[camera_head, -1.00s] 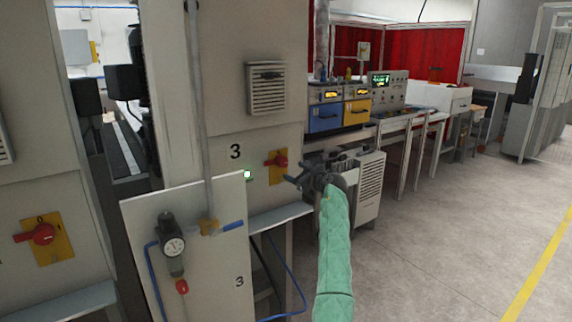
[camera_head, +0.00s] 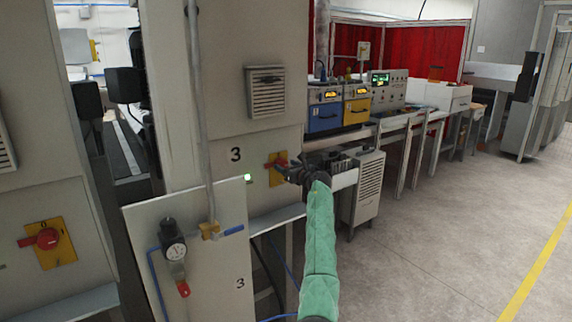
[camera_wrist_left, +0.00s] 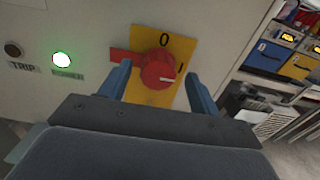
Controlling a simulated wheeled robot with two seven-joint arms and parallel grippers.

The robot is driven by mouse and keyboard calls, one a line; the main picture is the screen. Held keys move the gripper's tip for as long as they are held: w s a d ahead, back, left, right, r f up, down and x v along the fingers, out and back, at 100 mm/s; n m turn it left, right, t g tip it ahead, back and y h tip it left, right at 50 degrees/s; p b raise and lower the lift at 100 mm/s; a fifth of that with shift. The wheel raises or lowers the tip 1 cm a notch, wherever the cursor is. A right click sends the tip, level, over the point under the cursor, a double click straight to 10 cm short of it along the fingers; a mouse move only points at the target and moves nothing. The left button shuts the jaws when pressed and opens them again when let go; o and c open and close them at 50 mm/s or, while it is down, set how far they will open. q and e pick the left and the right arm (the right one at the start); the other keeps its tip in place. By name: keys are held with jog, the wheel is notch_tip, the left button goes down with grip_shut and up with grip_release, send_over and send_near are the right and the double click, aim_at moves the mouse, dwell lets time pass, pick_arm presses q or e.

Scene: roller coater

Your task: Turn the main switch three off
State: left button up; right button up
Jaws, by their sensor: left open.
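The main switch three is a red rotary knob (camera_wrist_left: 157,68) on a yellow plate (camera_wrist_left: 180,45) marked 0 at the top and I at the right. Its white mark points right, towards the I. A red bar sticks out to the left. In the head view the red knob (camera_head: 272,164) sits on the cabinet right of the number 3. My left gripper (camera_wrist_left: 160,82) is open, with one finger on each side of the knob; whether they touch it I cannot tell. In the head view the left gripper (camera_head: 286,172) partly hides the yellow plate. My right gripper is not in view.
A lit green lamp (camera_wrist_left: 62,59) is left of the switch, beside a dark TRIP button (camera_wrist_left: 13,49). Another red switch (camera_head: 46,238) is further left. Open floor (camera_head: 440,240) lies at right.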

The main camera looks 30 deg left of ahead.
pick_arm(q)
jog(key=shift+w+a, duration=0.15)
jog(key=shift+a, duration=0.3)
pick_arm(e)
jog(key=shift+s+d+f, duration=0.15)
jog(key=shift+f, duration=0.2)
pick_arm(q)
jog(key=c, duration=1)
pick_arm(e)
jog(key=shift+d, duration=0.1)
pick_arm(q)
jog(key=shift+f, duration=0.1)
